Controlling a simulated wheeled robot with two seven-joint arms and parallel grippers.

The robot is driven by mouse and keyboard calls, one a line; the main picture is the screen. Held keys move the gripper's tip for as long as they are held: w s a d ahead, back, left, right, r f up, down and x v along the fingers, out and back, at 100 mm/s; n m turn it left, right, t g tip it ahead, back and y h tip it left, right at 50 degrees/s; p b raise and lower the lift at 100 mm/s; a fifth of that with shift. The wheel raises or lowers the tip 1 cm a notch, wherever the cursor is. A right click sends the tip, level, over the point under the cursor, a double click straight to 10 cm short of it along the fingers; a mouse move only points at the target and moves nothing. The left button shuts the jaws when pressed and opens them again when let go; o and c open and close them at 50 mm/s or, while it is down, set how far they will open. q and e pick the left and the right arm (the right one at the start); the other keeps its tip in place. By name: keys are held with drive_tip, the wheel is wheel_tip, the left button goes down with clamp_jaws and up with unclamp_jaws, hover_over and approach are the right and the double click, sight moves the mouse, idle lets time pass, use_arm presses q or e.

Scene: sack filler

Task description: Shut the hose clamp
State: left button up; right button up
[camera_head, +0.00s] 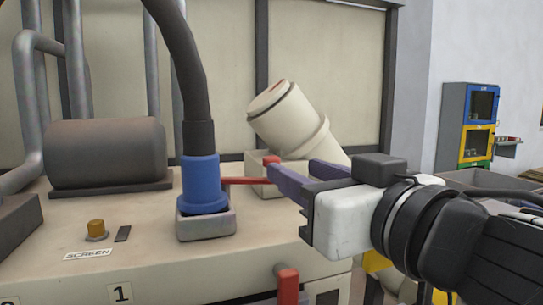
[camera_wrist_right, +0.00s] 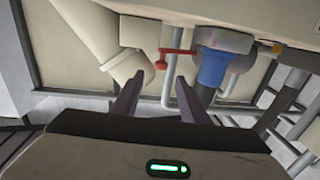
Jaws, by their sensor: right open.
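The hose clamp is a blue collar (camera_head: 203,183) around the foot of a dark hose (camera_head: 188,65), with a red lever (camera_head: 243,181) sticking out to the right. The lever's red end (camera_head: 271,160) is upturned, by the tips of my right gripper (camera_head: 288,175). In the right wrist view the collar (camera_wrist_right: 212,68) is right of centre, and the red lever (camera_wrist_right: 180,52) reaches left from it. Its end lies between the lines of my open right gripper's fingers (camera_wrist_right: 160,78), just beyond the tips. I cannot tell whether they touch. My left gripper is not in view.
A cream angled pipe (camera_head: 290,120) stands behind the right gripper. A brown cylinder (camera_head: 106,152), an orange knob (camera_head: 96,228) and a "SCREEN" label are on the machine top (camera_head: 150,262). Another red handle (camera_head: 288,285) is on the front, below the gripper.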

sight(271, 157)
drive_tip(key=p+x, duration=0.1)
drive_tip(key=x, duration=0.7)
drive_tip(key=shift+a+r+p, duration=0.1)
drive_tip(key=shift+p, duration=0.25)
drive_tip(key=shift+w+a, duration=0.25)
drive_tip(key=shift+w, duration=0.35)
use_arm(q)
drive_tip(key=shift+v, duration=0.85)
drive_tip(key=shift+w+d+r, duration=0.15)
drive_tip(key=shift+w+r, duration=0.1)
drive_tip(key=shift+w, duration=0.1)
use_arm(e)
clamp_jaws()
